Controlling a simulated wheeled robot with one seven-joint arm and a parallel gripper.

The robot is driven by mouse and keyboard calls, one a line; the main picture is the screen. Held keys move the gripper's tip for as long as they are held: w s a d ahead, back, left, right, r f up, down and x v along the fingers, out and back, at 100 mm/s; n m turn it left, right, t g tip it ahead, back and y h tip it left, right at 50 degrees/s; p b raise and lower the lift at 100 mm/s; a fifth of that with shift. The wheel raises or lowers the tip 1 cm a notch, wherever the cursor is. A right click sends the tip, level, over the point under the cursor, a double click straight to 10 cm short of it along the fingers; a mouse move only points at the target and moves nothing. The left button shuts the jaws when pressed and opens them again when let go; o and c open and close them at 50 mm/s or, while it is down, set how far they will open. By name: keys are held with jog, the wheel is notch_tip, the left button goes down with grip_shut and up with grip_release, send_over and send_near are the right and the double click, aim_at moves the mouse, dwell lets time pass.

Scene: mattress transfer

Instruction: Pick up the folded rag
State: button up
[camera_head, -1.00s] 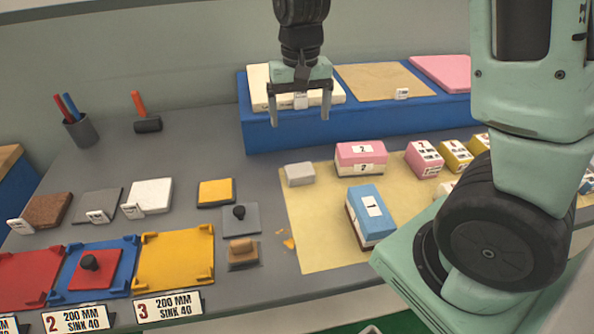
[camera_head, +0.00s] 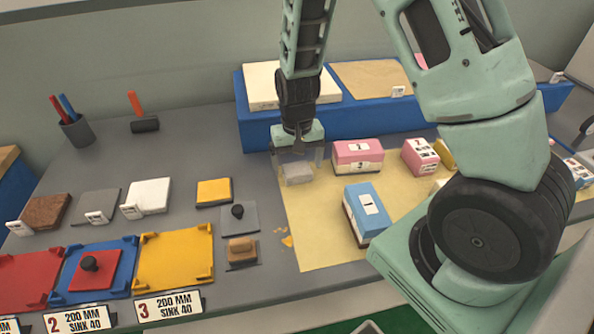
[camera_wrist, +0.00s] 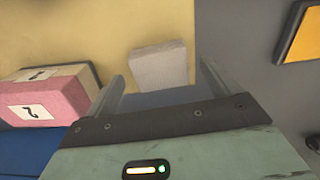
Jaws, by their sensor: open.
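The folded rag looks like a small light grey block (camera_head: 297,173) at the upper left corner of the yellow mat, in the head view. In the wrist view the rag (camera_wrist: 160,66) lies just beyond and between my fingertips. My gripper (camera_head: 297,160) is open and empty, pointing down above the rag. Its fingers (camera_wrist: 163,80) stand to either side of the rag in the wrist view. I cannot tell whether they touch it.
A pink and white block (camera_head: 358,155) stands close to the right of the rag. A blue block (camera_head: 366,212) stands nearer the front. The blue raised shelf (camera_head: 395,115) is behind. The yellow mat (camera_head: 310,225) is bare in front of the rag.

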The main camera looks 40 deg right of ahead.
aim_at(297, 168)
notch_tip(297, 168, down, 2)
jog(key=c, duration=1.1)
jog(key=shift+o, duration=0.2)
jog(key=shift+r, duration=0.15)
notch_tip(297, 168, up, 10)
